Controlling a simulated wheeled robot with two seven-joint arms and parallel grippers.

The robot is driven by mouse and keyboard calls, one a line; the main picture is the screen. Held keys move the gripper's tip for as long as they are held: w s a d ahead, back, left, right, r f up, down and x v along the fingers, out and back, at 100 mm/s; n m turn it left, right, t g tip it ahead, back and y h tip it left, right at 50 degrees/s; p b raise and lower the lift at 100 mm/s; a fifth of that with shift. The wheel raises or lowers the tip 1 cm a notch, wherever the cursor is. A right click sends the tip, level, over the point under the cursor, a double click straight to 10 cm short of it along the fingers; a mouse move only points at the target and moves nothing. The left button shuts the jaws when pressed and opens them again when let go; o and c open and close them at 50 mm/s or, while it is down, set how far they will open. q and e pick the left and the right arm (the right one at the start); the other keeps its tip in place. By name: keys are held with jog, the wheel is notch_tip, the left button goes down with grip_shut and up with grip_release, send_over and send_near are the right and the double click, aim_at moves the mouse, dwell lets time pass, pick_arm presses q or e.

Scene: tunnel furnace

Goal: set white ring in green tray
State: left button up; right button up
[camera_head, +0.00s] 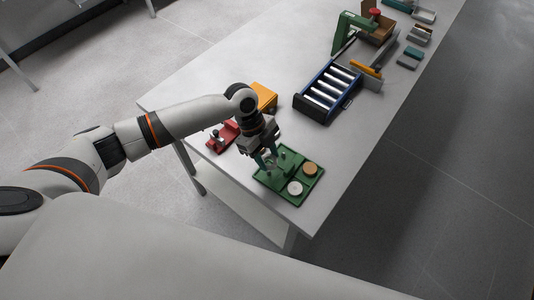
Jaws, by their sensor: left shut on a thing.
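The green tray (291,153) lies near the front corner of the table. A round white piece (295,188) and a round tan piece (310,169) sit in its right-hand part. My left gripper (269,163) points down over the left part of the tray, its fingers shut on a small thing. The fingers mostly hide that thing, and I cannot tell whether it is the white ring or whether it touches the tray. My right gripper is not in view.
A blue-framed roller unit (328,91) and a green press-like stand (352,30) are farther back. The table (320,150) is clear right of the tray.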

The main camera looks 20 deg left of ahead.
aim_at(267, 166)
pick_arm(q)
jog(key=shift+f+b, duration=1.15)
jog(key=shift+f, duration=0.4)
jog(key=shift+f+b, duration=0.6)
jog(key=shift+f, duration=0.3)
jog(key=shift+f, duration=0.2)
jog(key=shift+f, duration=0.4)
jog(key=o, duration=1.4)
jog(key=shift+c, duration=0.2)
